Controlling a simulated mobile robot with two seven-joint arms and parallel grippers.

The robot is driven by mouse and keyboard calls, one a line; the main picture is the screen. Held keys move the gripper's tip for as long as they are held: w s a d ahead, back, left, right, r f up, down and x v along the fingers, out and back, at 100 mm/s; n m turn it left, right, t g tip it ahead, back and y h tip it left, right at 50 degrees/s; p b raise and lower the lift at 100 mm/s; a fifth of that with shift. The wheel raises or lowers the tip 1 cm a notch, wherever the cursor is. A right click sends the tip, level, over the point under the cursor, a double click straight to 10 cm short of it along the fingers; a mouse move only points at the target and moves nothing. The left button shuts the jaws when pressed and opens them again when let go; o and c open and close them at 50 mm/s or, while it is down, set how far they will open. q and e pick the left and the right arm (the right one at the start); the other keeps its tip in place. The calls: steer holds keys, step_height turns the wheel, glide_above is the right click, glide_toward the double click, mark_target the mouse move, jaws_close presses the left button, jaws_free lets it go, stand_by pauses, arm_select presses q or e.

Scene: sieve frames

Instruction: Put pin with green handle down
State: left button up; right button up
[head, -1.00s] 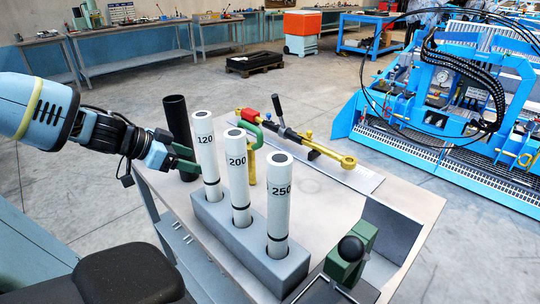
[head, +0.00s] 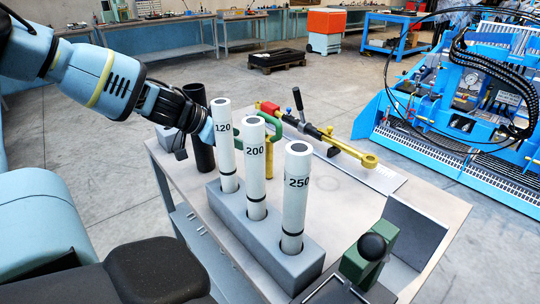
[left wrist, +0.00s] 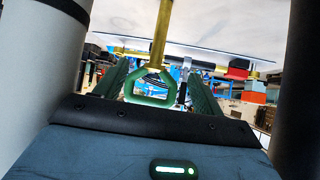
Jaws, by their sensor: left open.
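The pin with the green handle stands upright, its yellow shaft (head: 279,160) showing behind the 200 cylinder on the table (head: 340,205). In the left wrist view its green ring handle (left wrist: 150,100) lies between my fingers, and its brass shaft runs to the pale table surface. My left gripper (left wrist: 158,88) is open, one finger on each side of the handle. In the head view the fingers are mostly hidden behind the 120 cylinder (head: 224,150). Whether the pin's tip touches the table is hidden. My right gripper is not in view.
The 200 (head: 255,170) and 250 (head: 296,195) cylinders stand with the 120 one in a grey block (head: 262,237). A black tube (head: 202,150) stands behind. A red and yellow tool (head: 325,138) lies at the back. A green fixture (head: 358,266) with a black knob stands at front right.

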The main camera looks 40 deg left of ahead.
mark_target(269, 148)
arm_select(q)
steer(key=w+f, duration=0.1)
steer(key=w, duration=0.1)
steer(key=w+d+f+b, duration=0.1)
steer(key=w, duration=0.2)
steer(key=w+d+f+b, duration=0.1)
steer(key=w, duration=0.1)
steer(key=shift+w, duration=0.15)
steer(key=shift+w+d, duration=0.1)
steer(key=shift+c, duration=0.4)
steer(key=c, duration=1.2)
jaws_close()
steer(key=shift+w+r, duration=0.1)
steer(key=shift+r, duration=0.05)
